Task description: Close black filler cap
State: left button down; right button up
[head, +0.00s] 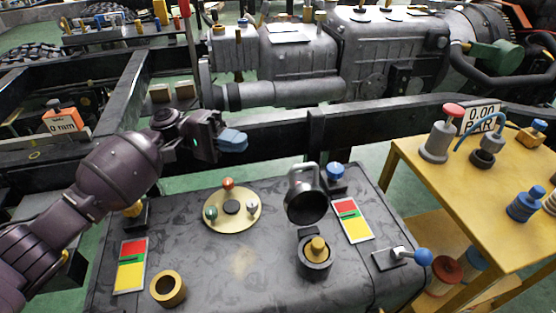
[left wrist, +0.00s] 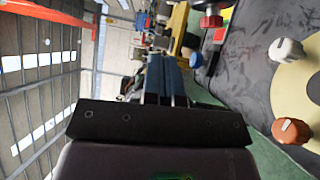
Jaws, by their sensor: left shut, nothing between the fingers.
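The black filler cap (head: 305,208) stands open, tilted up behind its filler neck (head: 315,268) on the dark grey tank top. Its dark round face is turned to the front, and a grey handle-like loop shows above it. A brass-coloured piece (head: 318,246) shows in the neck's mouth. My left gripper (head: 232,139) is shut and empty, above the tank's back edge, to the left of the cap and apart from it. Its blue fingers (left wrist: 165,78) also show together in the left wrist view, where I cannot make out the cap. My right gripper is not in view.
A cream disc (head: 243,222) with several coloured knobs lies left of the cap. A blue knob (head: 336,171) stands close behind it, and a blue-tipped lever (head: 424,257) is at right. A brass ring (head: 168,289) sits front left. A yellow table (head: 420,185) stands at right.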

pick_arm(q)
send_near(298, 165)
jog(key=w+d, duration=0.3)
jog(key=shift+s+d+f+b, duration=0.2)
jog(key=shift+s+d, duration=0.55)
jog(key=shift+s, duration=0.25)
jog(key=shift+s+d+f+b, duration=0.1)
jog(key=shift+s+d+b, duration=0.05)
jog(key=shift+s+d, duration=0.7)
jog(key=shift+s+a, duration=0.15)
jog(key=shift+r, duration=0.15)
